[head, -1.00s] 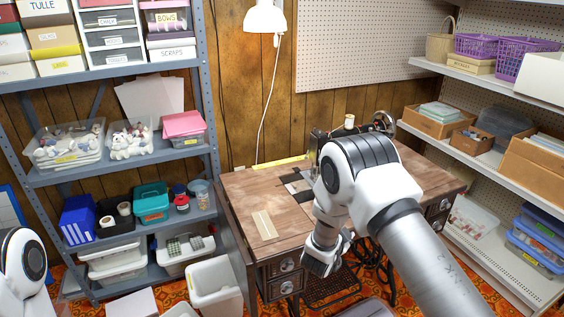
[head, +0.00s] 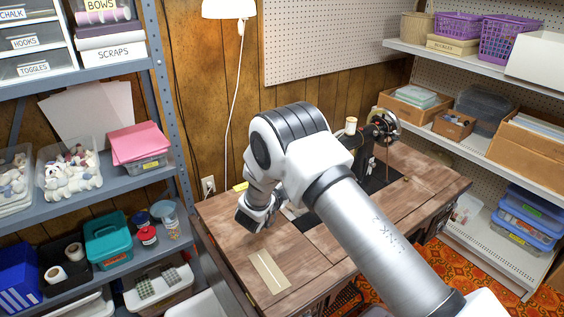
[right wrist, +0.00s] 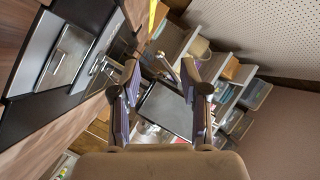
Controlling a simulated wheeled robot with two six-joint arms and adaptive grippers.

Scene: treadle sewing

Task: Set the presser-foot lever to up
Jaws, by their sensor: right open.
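The sewing machine (head: 383,126) stands on the wooden table (head: 225,225); its handwheel end and a pale spool (head: 351,126) show, and my right arm hides most of the rest in the head view. My right gripper (head: 256,218) is over the table, left of the machine. In the right wrist view the open, empty jaws (right wrist: 168,78) face a dark grey machine part (right wrist: 163,108) and small bright metal pieces (right wrist: 166,68). I cannot tell which piece is the presser-foot lever or how it is set. The metal bed plate (right wrist: 66,56) is at left. My left gripper is not seen.
A pale strip (head: 269,272) lies on the table's front left. A loaded shelf (head: 150,195) stands at left, and another (head: 480,160) at right. A hanging lamp (head: 229,8) is above the back. The table's left front is mostly clear.

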